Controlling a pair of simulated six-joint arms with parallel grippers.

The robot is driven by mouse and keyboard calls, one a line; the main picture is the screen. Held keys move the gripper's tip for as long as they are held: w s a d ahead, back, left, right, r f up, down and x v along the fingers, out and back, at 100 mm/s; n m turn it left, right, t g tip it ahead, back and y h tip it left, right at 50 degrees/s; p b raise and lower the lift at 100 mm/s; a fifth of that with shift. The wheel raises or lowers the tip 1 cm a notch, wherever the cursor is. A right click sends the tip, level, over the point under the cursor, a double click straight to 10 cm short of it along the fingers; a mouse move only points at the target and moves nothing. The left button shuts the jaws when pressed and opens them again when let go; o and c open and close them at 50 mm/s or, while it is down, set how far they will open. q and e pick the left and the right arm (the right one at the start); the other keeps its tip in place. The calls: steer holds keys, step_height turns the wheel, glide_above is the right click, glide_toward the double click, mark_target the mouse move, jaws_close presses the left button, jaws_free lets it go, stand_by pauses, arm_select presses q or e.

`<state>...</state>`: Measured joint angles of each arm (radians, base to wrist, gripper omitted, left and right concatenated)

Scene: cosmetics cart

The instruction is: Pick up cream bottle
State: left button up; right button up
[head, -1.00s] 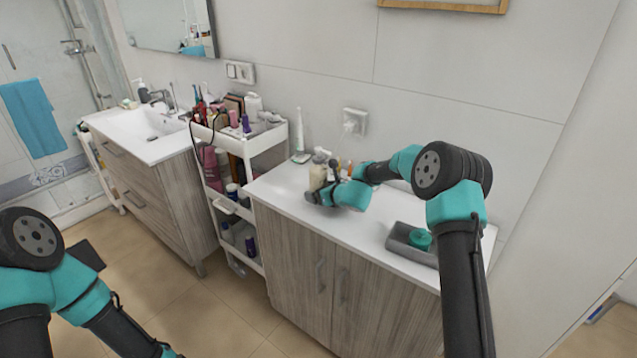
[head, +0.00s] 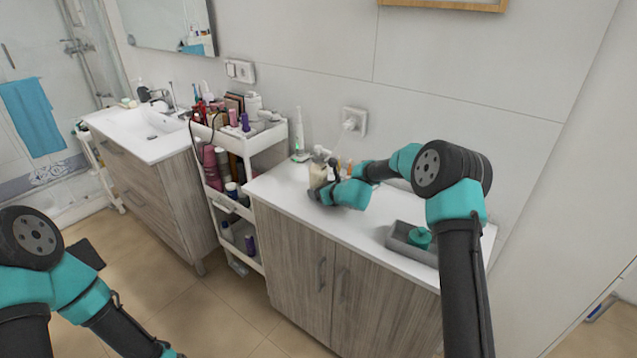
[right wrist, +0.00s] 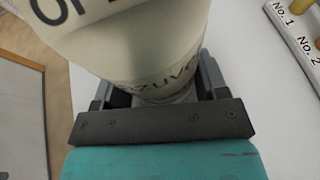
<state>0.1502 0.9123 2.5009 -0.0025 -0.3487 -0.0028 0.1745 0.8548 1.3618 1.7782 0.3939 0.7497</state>
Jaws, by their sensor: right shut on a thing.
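The cream bottle (head: 318,175) is a pale cream-coloured bottle over the left back part of the white countertop (head: 350,225). It fills the top of the right wrist view (right wrist: 140,45), where dark printed lettering shows on it. My right gripper (head: 321,188) is shut around the bottle; its dark fingers (right wrist: 150,92) stand on either side of it in the wrist view. The head view does not clearly show whether the bottle's base touches the counter. My left arm comes in at the lower left, and its gripper is out of view.
A white cart (head: 238,143) crowded with cosmetics stands left of the counter. An electric toothbrush (head: 300,135) stands behind the bottle. A rack with labels No. 1 and No. 2 (right wrist: 298,30) is close by. A grey tray (head: 400,240) holds a teal item (head: 420,238) at the right.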

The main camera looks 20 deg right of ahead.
mark_target(324, 182)
steer(key=shift+r, duration=0.1)
steer(key=shift+r, duration=1.6)
steer(key=shift+s+r, duration=0.15)
steer(key=shift+r, duration=0.05)
steer(key=s+a, duration=0.2)
steer(key=s, duration=0.5)
steer(key=s+a+r, duration=0.1)
steer(key=s+a, duration=0.1)
steer(key=s, duration=0.6)
steer(key=shift+a+r, duration=0.15)
steer(key=shift+a, duration=0.15)
steer(key=shift+w+d+f, duration=0.75)
steer(key=shift+w, duration=1.8)
steer(key=shift+w+d+f, duration=0.75)
steer(key=shift+w+d, duration=0.05)
steer(key=shift+w, duration=1.75)
steer(key=shift+w+d+f, duration=0.75)
steer(key=shift+w, duration=1.8)
steer(key=shift+f, duration=0.3)
